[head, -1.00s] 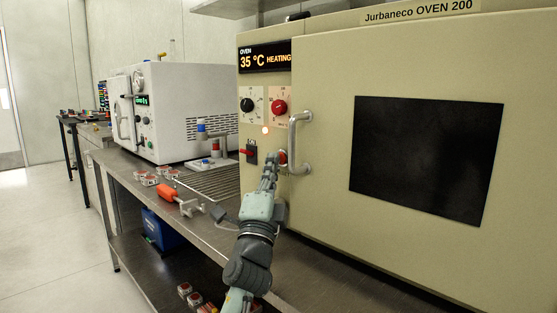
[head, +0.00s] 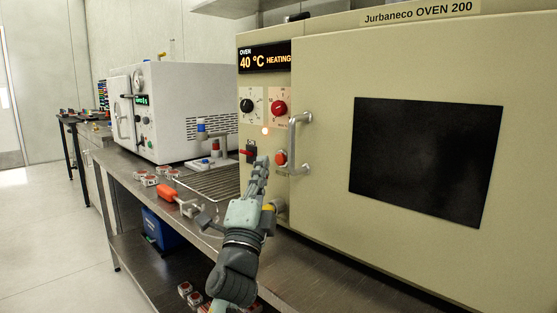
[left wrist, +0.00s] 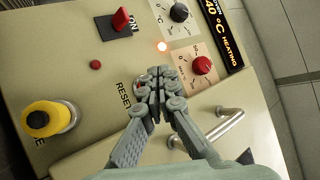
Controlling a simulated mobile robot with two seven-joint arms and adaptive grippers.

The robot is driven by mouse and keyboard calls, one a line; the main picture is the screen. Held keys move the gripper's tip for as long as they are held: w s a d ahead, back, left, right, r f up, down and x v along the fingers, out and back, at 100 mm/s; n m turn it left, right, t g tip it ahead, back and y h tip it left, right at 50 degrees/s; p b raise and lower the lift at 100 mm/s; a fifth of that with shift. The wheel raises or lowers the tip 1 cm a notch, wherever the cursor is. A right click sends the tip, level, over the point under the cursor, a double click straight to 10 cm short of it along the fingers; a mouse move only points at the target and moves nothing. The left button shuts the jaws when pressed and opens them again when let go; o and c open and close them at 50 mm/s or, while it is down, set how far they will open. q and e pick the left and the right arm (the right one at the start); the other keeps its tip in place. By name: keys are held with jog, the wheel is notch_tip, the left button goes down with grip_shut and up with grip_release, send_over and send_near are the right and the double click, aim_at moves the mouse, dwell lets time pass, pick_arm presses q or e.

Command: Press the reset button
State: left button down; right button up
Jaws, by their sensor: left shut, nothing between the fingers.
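The reset button (head: 281,157) is a small red-orange button on the cream oven's front panel, left of the door handle. In the left wrist view the printed RESET label (left wrist: 124,95) shows, while the button is mostly hidden behind my fingers. My left gripper (head: 262,162) is shut and empty, its tips pointing up at the panel. In the head view the tips lie just left of the button, apart from it in the picture. In the left wrist view the shut fingertips (left wrist: 157,78) overlap the button's place; contact cannot be told. My right gripper is not in view.
The red power switch (head: 249,151), red dial (head: 279,108) and door handle (head: 295,140) surround the button.

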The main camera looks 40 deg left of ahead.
pick_arm(q)
jog(key=s, duration=0.3)
jog(key=shift+s+a, duration=0.15)
jog(key=shift+s, duration=0.15)
dwell(0.7)
